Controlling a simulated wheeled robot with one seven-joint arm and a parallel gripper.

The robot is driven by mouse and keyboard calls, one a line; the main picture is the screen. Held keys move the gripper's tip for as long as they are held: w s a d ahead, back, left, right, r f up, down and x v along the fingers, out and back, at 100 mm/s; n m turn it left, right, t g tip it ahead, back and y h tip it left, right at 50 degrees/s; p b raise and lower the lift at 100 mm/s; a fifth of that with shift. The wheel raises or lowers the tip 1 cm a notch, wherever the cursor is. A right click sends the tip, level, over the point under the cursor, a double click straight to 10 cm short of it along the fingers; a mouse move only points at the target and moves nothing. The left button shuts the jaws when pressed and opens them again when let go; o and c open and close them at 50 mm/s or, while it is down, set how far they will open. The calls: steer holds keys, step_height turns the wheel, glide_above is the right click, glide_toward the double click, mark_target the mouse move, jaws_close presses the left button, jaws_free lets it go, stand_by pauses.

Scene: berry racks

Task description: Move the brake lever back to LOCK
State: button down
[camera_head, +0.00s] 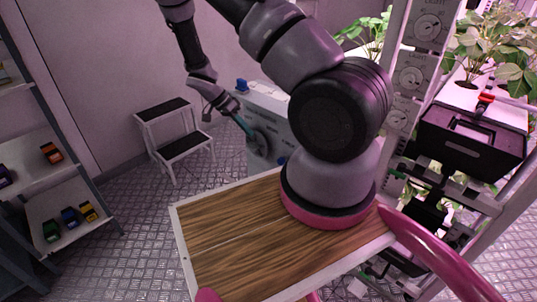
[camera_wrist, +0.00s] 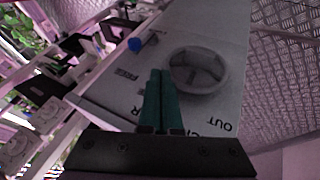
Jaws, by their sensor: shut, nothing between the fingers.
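My gripper (camera_head: 244,126) has teal fingers that are shut and empty, in front of a pale control box (camera_head: 267,99). In the wrist view the fingers (camera_wrist: 159,98) point at the box face, beside a round grey handwheel (camera_wrist: 200,70). A blue-ended lever (camera_wrist: 135,44) on the same face lies beyond the fingertips, apart from them. It shows in the head view as a small blue spot (camera_head: 281,160) at the box's lower right. I take it for the brake lever. Its printed labels are too small to read, so its setting is unclear.
Another blue knob (camera_head: 241,85) sits on top of the box. A step stool (camera_head: 175,138) stands to the left. A wooden-topped table (camera_head: 225,235) is in front, and a plant rack with a black case (camera_head: 472,142) stands at right. My arm hides part of the box.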

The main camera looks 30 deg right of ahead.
mark_target(264, 148)
steer(key=x, duration=1)
steer(key=shift+s+d, duration=0.1)
steer(key=shift+s+d+f, duration=0.1)
steer(key=shift+s+d, duration=0.15)
steer(key=shift+s, duration=0.35)
steer(key=shift+s+d+f, duration=0.1)
steer(key=shift+s+d, duration=0.1)
steer(key=shift+s, duration=0.35)
steer(key=shift+s+d+f, duration=0.1)
steer(key=shift+s+d, duration=0.15)
steer(key=shift+s, duration=0.35)
